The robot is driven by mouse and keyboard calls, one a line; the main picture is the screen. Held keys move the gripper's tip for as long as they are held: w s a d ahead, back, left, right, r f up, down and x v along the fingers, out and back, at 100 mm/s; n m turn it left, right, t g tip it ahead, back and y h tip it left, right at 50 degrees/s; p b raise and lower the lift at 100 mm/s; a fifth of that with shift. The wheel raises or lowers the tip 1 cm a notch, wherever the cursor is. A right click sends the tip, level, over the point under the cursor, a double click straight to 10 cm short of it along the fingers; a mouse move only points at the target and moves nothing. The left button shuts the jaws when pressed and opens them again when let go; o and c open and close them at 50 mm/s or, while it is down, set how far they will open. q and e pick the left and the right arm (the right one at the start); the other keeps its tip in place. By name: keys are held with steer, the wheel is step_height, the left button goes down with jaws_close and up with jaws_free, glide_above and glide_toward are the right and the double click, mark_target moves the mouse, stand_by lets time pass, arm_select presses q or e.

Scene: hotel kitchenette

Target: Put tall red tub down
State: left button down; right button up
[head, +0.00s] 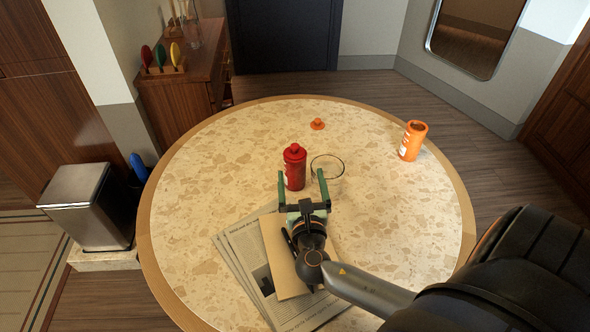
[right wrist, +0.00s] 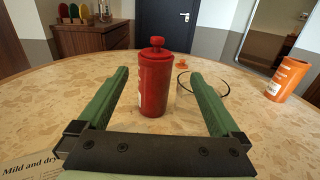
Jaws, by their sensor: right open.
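The tall red tub (head: 295,168) stands upright on the round stone-topped table (head: 190,200), its red knobbed lid on. It also stands in the middle of the right wrist view (right wrist: 156,82). My right gripper (head: 301,178) is open, its green fingers pointing toward the tub. In the right wrist view the fingers (right wrist: 158,88) are spread wide on either side of the tub, with gaps between them and it. Nothing is held. My left gripper is not in view.
A clear glass bowl (head: 327,167) stands close to the right of the tub. An orange tub (head: 412,141) stands open at the right, and an orange lid (head: 317,124) lies behind. Newspapers (head: 241,254) and a brown envelope (head: 281,262) lie under my right arm. The table's left side is clear.

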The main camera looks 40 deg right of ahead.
steer(key=x, duration=1.1)
steer(key=shift+w+a, duration=0.3)
jaws_close()
stand_by(0.4)
